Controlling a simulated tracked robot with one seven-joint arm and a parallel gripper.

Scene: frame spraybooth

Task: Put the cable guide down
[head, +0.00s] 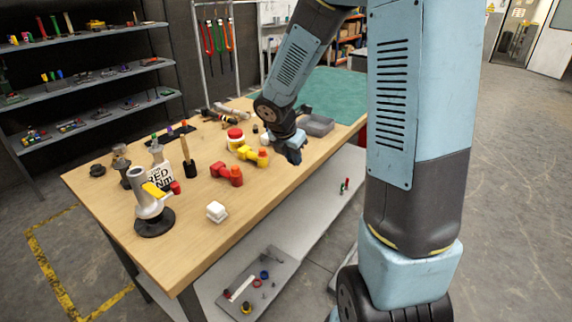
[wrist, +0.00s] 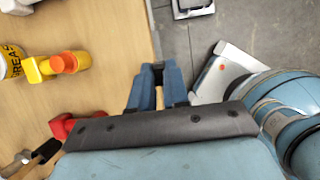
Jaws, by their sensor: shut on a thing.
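My gripper (head: 292,152) is above the right-hand edge of the wooden workbench (head: 130,222) in the head view. In the wrist view its two blue fingers (wrist: 158,82) are closed on a small dark piece, the cable guide (wrist: 158,67), of which only a little shows between the fingertips. The guide cannot be made out in the head view. The bench edge runs close by the fingertips in the wrist view, with bench top (wrist: 110,45) to the left and grey floor to the right. I cannot tell how high the guide is above the bench.
Yellow (head: 254,154) and red (head: 227,174) pipe-like fittings lie left of my gripper. A red-lidded tub (head: 235,138) stands behind them. A grey tray (head: 318,125) and a green mat (head: 335,95) are farther back.

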